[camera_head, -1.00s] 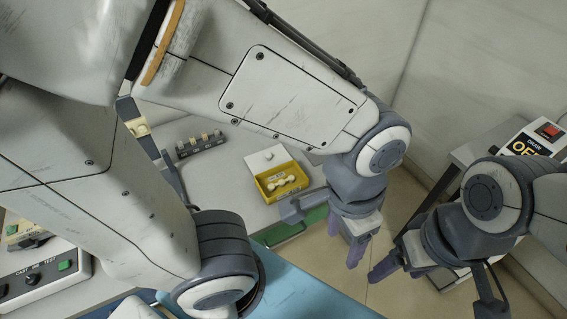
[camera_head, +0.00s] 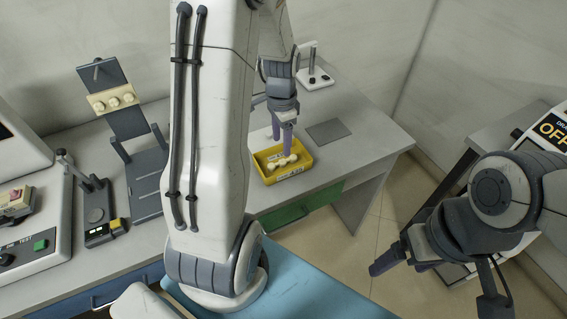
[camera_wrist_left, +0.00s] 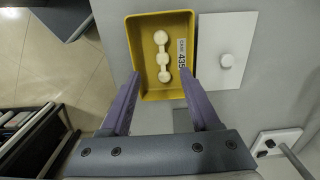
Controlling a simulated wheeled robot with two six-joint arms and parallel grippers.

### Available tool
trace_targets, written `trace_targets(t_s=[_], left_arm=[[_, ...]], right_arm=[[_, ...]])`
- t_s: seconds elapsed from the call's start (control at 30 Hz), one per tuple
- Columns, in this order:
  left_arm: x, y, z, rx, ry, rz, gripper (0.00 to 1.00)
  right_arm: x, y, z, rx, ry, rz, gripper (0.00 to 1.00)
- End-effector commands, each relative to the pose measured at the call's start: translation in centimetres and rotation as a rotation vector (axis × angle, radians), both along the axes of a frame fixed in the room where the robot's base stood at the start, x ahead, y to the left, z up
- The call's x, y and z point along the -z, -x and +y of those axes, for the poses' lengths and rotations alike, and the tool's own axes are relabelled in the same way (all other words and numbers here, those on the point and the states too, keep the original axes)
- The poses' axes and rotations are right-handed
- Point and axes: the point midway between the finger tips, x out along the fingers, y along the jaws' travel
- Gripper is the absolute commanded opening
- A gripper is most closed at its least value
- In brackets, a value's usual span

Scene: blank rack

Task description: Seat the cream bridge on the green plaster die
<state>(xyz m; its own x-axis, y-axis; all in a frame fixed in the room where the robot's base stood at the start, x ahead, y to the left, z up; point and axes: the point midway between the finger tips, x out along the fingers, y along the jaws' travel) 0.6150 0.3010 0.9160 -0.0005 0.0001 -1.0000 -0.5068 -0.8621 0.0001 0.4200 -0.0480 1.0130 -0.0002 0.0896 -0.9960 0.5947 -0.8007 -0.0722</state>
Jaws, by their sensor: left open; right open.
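The cream bridge (camera_head: 283,162), a row of joined rounded units, lies in a yellow tray (camera_head: 268,178) on the grey bench. In the left wrist view the bridge (camera_wrist_left: 162,58) lies lengthwise inside the yellow tray (camera_wrist_left: 136,30), left of a label. My left gripper (camera_head: 284,138) points down over the tray, open and empty. In the left wrist view its purple fingers (camera_wrist_left: 160,80) are apart, either side of the tray's near part. My right gripper (camera_head: 403,264) is open and empty at the lower right, away from the bench. I cannot make out a green plaster die.
A dark stand (camera_head: 118,90) holding a cream strip with rounded pieces is at the left. A small dark device (camera_head: 97,210) and a control panel (camera_head: 30,250) are nearby. A white-based post (camera_head: 314,78) and a flat grey pad (camera_head: 327,131) lie behind the tray.

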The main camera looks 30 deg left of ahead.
Motion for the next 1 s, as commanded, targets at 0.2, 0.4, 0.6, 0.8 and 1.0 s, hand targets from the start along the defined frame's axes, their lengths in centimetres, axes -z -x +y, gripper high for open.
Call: trace_targets(t_s=[0.2,0.4,0.6,0.8,1.0], left_arm=[[2.5,0.0,-0.1,0.001,0.001,0.002,0.63],[4.6,-0.3,0.0,0.001,0.002,0.005,0.63],[7.3,-0.6,0.1,0.001,0.001,0.002,0.63],[7.9,-0.6,0.1,0.001,0.0,-0.001,0.63],[7.8,-0.6,0.1,0.0,0.001,-0.001,0.28]], right_arm=[[0.1,0.0,0.0,0.0,0.0,0.0,0.85],[-0.2,0.0,0.0,0.0,0.0,0.0,0.85],[-0.3,0.0,0.0,0.0,0.0,0.0,0.85],[-0.3,0.0,0.0,0.0,0.0,0.0,0.85],[-0.3,0.0,0.0,0.0,0.0,0.0,0.85]])
